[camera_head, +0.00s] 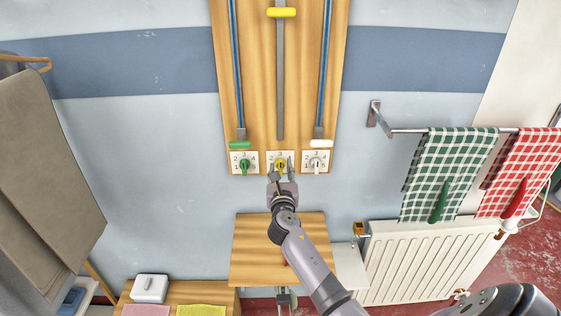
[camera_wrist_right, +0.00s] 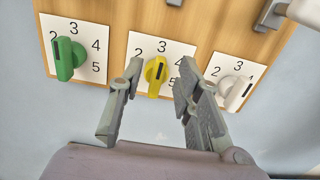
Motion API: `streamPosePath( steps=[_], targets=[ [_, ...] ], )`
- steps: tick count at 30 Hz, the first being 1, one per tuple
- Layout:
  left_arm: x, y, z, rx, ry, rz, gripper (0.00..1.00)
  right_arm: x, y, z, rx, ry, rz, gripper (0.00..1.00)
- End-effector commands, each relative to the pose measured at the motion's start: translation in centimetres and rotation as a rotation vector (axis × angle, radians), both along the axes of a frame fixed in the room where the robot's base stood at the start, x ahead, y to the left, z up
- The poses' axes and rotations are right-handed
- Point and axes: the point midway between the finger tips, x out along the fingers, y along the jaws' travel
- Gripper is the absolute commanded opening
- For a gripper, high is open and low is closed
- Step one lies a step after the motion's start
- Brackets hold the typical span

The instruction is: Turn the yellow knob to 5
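The yellow knob (camera_head: 281,166) sits on the middle white dial plate at the foot of the wooden board. In the right wrist view the yellow knob (camera_wrist_right: 155,75) has a dark mark that points up, about at the 3. My right gripper (camera_head: 281,172) is in front of this dial. In the wrist view the right gripper (camera_wrist_right: 159,84) is open, with one finger on each side of the yellow knob and a gap on both sides. The right finger covers part of the dial's right side, and the 5 is hidden. My left gripper is not in view.
A green knob (camera_wrist_right: 65,59) is on the left dial and a white knob (camera_wrist_right: 234,92) on the right dial, both close to my fingers. Sliders run up the wooden board (camera_head: 260,75). A wooden table (camera_head: 255,250) stands below; a towel rail is at right.

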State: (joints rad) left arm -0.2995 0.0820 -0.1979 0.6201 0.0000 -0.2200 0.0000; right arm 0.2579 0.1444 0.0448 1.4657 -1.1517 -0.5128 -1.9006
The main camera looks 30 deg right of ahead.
Motion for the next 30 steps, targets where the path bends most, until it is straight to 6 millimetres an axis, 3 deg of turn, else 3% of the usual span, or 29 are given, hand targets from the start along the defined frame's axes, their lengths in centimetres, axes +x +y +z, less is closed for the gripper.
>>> streamPosePath(
  steps=[9,21,30],
  targets=[
    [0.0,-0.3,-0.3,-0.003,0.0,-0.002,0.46,3.3,-2.1,0.0,-0.001,0.001,-0.001,0.32],
    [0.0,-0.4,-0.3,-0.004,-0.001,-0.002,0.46,3.7,-2.3,0.0,0.0,0.0,-0.001,0.31],
    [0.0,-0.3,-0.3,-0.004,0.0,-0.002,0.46,3.7,-2.2,0.0,0.001,-0.001,0.001,0.11]
  ],
)
